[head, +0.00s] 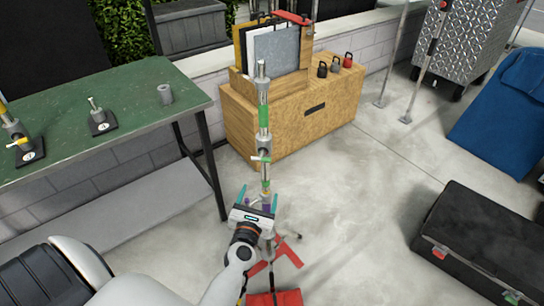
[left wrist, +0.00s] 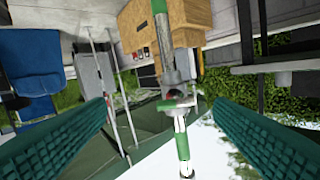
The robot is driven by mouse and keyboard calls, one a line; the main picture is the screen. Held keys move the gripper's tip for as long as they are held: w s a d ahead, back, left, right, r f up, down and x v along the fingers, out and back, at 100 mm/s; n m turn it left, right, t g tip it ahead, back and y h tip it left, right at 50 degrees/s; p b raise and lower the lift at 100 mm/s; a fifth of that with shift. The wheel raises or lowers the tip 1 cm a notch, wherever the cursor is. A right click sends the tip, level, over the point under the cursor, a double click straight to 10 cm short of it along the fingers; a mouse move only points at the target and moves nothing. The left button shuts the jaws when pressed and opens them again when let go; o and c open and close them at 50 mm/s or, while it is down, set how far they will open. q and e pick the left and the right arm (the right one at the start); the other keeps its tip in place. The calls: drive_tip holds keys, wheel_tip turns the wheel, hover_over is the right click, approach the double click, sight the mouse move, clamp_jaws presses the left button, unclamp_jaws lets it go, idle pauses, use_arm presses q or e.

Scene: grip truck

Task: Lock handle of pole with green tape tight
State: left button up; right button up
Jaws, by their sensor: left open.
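The metal pole with green tape (head: 263,115) stands upright in the middle of the head view. Whether a finger touches the pole cannot be told. My right gripper is not in view.
A wooden box (head: 235,122) stands behind the pole. A green table (head: 60,115) with small stands is at left. A black case (head: 480,240) lies at right, and a red stand foot (head: 289,254) is near the pole's base.

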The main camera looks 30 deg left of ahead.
sight(261, 157)
use_arm(q)
drive_tip(key=w+a+r+n, duration=0.2)
drive_tip(key=w, duration=0.1)
drive_tip(key=w+a+r+y, duration=0.1)
drive_tip(key=w, duration=0.1)
drive_tip(key=shift+a+r+n+p, duration=0.1)
drive_tip(key=shift+a+n+p, duration=0.25)
drive_tip(key=shift+n+p, duration=0.05)
drive_tip(key=x, duration=0.6)
drive_tip(key=shift+w, duration=0.25)
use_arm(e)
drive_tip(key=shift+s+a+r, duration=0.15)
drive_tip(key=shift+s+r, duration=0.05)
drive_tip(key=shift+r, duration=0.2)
use_arm(q)
drive_tip(key=c, duration=1)
